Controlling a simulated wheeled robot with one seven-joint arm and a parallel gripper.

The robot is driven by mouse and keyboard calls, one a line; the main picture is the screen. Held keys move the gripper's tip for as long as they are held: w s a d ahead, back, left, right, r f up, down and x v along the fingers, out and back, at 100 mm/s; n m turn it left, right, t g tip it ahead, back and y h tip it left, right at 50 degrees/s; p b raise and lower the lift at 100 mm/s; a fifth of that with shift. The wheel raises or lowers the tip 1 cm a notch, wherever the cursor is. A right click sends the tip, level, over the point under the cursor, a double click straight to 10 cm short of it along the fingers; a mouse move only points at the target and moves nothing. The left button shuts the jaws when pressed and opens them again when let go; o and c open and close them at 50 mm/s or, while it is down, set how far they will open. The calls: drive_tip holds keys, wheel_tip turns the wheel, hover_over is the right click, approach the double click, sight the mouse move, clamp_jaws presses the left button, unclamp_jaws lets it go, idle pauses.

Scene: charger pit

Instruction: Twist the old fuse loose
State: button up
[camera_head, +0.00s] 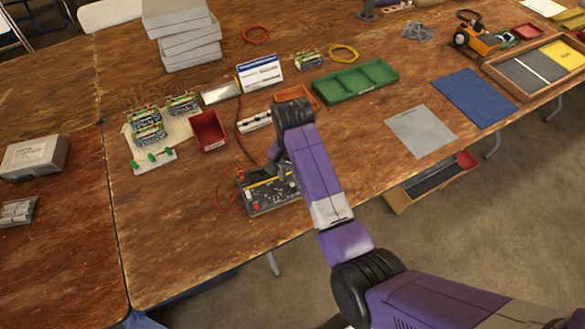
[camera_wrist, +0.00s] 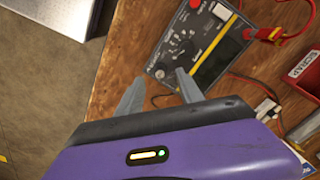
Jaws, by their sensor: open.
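A dark tester (camera_head: 262,202) with a dial, a yellow stripe and red plugs lies near the table's front edge, partly hidden by my arm. It also shows at the top of the wrist view (camera_wrist: 192,48). In the head view my gripper (camera_head: 278,160) is over the tester's far side.
A red scrap bin (camera_head: 208,131) stands left of the tester, beside a white board (camera_head: 128,134) with circuit boards. Red leads (camera_head: 238,128) run to the tester. A green tray (camera_head: 355,83) lies behind. The wood near the front left is clear.

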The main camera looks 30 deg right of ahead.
sight(292, 187)
drive_tip(key=shift+f, duration=1.4)
drive_tip(key=shift+c, duration=0.2)
clamp_jaws()
